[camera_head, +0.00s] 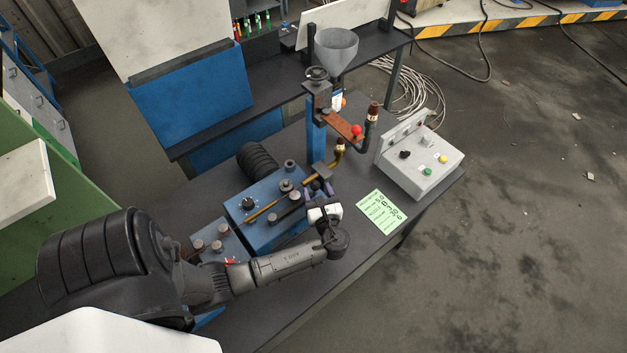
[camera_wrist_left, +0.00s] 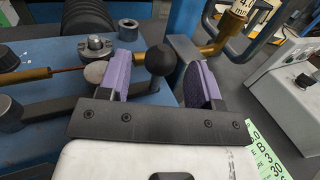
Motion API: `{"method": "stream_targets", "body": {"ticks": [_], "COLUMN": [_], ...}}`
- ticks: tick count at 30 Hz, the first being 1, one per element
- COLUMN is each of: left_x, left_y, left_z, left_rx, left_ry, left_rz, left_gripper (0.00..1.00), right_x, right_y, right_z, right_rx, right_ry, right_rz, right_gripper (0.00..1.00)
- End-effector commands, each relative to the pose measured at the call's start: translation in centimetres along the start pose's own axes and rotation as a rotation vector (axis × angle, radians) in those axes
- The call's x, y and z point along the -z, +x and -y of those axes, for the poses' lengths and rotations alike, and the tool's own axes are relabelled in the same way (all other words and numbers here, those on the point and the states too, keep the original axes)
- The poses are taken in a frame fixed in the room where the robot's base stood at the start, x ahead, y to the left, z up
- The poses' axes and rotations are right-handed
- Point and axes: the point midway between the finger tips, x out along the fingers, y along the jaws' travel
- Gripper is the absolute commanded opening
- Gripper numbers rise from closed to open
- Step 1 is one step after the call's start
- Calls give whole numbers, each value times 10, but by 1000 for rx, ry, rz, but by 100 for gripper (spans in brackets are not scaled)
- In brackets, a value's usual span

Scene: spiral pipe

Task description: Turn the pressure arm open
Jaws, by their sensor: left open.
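The blue pipe machine (camera_head: 262,232) stands on the dark table, with a thin brass rod across its top. A dark lever bar (camera_wrist_left: 62,106) crosses the machine in the left wrist view; I take it as the pressure arm. A black ball knob (camera_wrist_left: 160,61) shows between the purple fingers of my open left gripper (camera_wrist_left: 159,82). I cannot tell whether the fingers touch it. Part of the bar is hidden behind the gripper. In the head view my left gripper (camera_head: 318,192) is over the machine's right end. My right gripper is not in view.
A grey control box (camera_head: 424,165) with buttons stands at the right. A green label (camera_head: 380,211) lies in front of it. A post with a funnel (camera_head: 336,46) and a red-knobbed lever (camera_head: 356,131) rises behind the gripper. The table's front right is clear.

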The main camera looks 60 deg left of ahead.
Motion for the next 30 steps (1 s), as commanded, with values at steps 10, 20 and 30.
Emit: {"method": "stream_targets", "body": {"ticks": [10,20,30], "left_x": [0,0,0], "left_y": [37,43,43], "left_z": [0,0,0], "left_rx": [0,0,0], "left_ry": [0,-1,-1], "left_rz": [1,-1,0], "left_gripper": [59,59,37], "right_x": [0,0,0], "right_y": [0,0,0], "right_z": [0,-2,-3], "right_rx": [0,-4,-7], "right_ry": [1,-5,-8], "right_rz": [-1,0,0], "right_gripper": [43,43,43]}}
